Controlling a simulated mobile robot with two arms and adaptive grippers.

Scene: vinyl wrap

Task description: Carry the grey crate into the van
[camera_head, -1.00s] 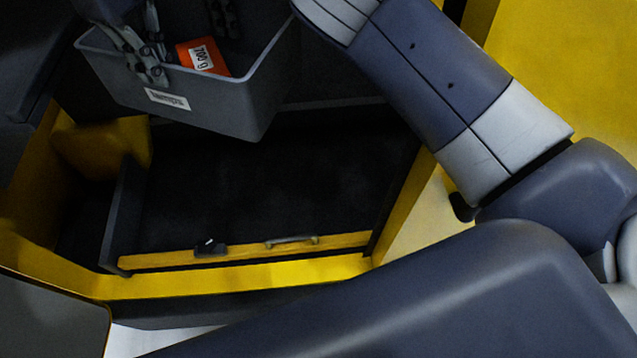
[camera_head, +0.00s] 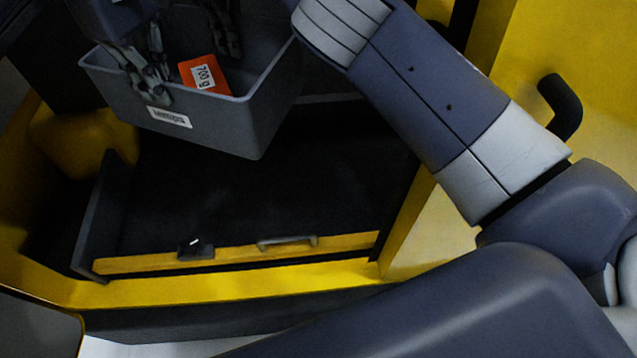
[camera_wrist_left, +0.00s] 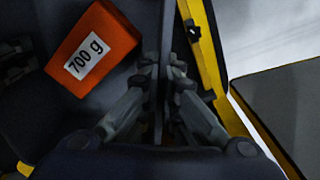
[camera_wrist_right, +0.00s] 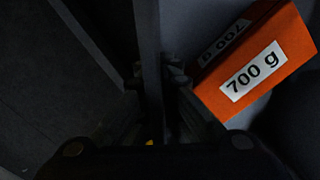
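The grey crate (camera_head: 205,122) hangs in the upper left of the head view, above a dark floor area framed in yellow. It carries a white label and holds an orange block (camera_head: 205,75) marked 700 g. My left gripper (camera_head: 160,88) is shut on the crate's near wall; in the left wrist view its fingers (camera_wrist_left: 168,75) sit on both sides of that wall. My right gripper (camera_head: 232,45) is at the crate's far wall. In the right wrist view its fingers (camera_wrist_right: 160,80) straddle a crate wall, with the orange block (camera_wrist_right: 255,65) beside it.
The van's yellow frame (camera_head: 230,282) surrounds the dark floor (camera_head: 250,200) below the crate. A yellow-fronted edge with a handle (camera_head: 288,241) and a small black latch (camera_head: 195,247) lies in front. A yellow panel with a black handle (camera_head: 563,105) stands at right.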

